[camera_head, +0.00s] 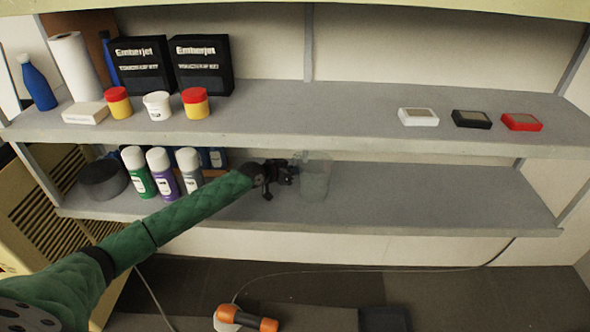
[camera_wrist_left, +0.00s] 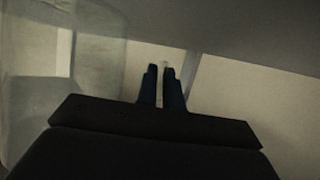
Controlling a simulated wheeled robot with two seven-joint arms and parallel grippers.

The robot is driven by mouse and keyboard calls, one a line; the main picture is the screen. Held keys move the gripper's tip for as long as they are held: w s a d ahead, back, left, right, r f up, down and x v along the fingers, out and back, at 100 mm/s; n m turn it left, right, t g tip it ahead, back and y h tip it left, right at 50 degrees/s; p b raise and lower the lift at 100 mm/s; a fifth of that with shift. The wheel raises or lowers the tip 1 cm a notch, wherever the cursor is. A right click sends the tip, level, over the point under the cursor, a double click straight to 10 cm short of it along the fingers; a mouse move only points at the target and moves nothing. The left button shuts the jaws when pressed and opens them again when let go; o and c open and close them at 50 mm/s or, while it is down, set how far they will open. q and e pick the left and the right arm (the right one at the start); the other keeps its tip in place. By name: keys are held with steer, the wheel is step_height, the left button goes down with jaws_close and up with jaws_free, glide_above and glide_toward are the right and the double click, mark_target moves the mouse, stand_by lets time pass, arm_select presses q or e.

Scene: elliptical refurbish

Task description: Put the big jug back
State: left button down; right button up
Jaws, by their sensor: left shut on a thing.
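The big jug (camera_head: 315,178) is clear and see-through. It stands upright at the lower shelf (camera_head: 430,200), a little left of the shelf's middle; I cannot tell whether its base touches the shelf. My left gripper (camera_head: 292,172) reaches in from the left and is shut on the jug's left side, likely at its handle, which is hard to make out. In the left wrist view the fingers (camera_wrist_left: 164,88) are close together, and the jug's clear wall (camera_wrist_left: 65,80) fills the left side. My right gripper is not in view.
Spray cans (camera_head: 160,172) and a dark round container (camera_head: 103,179) stand left of my gripper on the lower shelf. The upper shelf (camera_head: 320,115) hangs above with boxes and tubs. The lower shelf right of the jug is clear. An orange-handled tool (camera_head: 246,319) lies below.

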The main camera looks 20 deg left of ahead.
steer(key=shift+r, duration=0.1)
arm_select(q)
steer(key=c, duration=1.5)
jaws_free()
steer(key=shift+f, duration=0.1)
steer(key=shift+c, duration=0.2)
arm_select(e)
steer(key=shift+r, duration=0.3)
